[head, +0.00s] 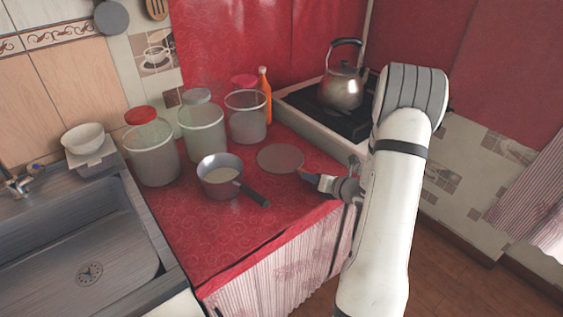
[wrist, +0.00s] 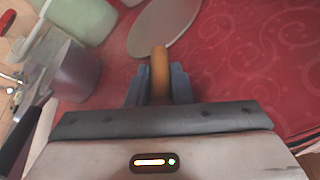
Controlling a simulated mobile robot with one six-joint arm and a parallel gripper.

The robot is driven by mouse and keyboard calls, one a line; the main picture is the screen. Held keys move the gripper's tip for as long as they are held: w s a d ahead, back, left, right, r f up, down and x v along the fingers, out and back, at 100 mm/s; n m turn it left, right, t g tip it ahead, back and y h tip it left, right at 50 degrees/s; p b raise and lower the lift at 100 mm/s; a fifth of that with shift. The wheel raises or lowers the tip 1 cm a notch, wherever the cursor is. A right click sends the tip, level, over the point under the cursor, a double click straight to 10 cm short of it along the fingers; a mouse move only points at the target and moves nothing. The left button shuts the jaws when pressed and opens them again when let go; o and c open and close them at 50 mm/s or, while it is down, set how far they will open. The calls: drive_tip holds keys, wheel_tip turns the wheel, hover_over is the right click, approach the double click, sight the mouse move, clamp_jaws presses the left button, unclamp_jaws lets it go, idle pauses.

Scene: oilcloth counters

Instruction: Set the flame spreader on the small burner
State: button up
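The flame spreader (head: 281,158) is a flat, round grey disc with a short wooden handle. It is on or just above the red counter, right of the saucepan; I cannot tell whether it touches the cloth. In the wrist view its disc (wrist: 165,25) is at the top and its handle points toward me. My gripper (head: 314,178) is at the handle end, its fingers (wrist: 160,85) close against both sides of the handle. The small burner is not clearly visible; the dark stove top (head: 345,118) is at the back right, partly hidden by the kettle and my arm.
A metal kettle (head: 341,88) stands on the stove. A saucepan (head: 220,178) with a dark handle is left of the spreader. Several clear canisters and an orange bottle (head: 265,95) line the back. A sink (head: 80,250) is at left.

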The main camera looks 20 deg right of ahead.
clamp_jaws()
